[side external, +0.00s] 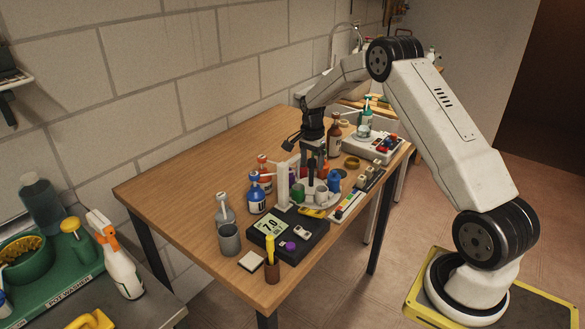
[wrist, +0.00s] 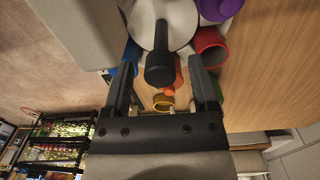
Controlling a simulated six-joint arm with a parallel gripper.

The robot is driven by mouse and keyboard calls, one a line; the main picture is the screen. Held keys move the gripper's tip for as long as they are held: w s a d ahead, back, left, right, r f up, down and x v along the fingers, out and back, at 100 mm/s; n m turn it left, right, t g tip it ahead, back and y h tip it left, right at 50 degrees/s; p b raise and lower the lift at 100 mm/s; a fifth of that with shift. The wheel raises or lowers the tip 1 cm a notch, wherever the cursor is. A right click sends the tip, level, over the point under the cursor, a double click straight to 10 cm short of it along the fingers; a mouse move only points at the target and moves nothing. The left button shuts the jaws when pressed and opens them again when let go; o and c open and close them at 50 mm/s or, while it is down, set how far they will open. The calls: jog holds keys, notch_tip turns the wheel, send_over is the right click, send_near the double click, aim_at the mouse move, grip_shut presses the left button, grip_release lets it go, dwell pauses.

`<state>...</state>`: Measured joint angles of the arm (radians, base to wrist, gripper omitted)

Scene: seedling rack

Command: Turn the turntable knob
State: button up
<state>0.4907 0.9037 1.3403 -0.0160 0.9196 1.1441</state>
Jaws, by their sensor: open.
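The turntable (side external: 312,207) is a pale round stand on the wooden table, ringed by coloured cups. In the wrist view its white centre (wrist: 178,18) carries a black knob (wrist: 160,66) with a rounded end. My gripper (side external: 315,172) points down over the turntable in the side view. In the wrist view my gripper (wrist: 160,60) is open, with one finger on each side of the knob and visible gaps between. In the side view the knob is hard to separate from my dark fingers.
The table's far left (side external: 185,180) is clear.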

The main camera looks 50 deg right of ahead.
grip_shut()
jog(key=shift+n, duration=0.5)
jog(key=n, duration=0.4)
jog(key=shift+n, duration=0.3)
jog(key=n, duration=0.6)
jog(key=shift+a, duration=0.1)
jog(key=n, duration=0.6)
jog(key=shift+n, duration=0.4)
jog(key=n, duration=0.5)
jog(key=shift+n, duration=0.3)
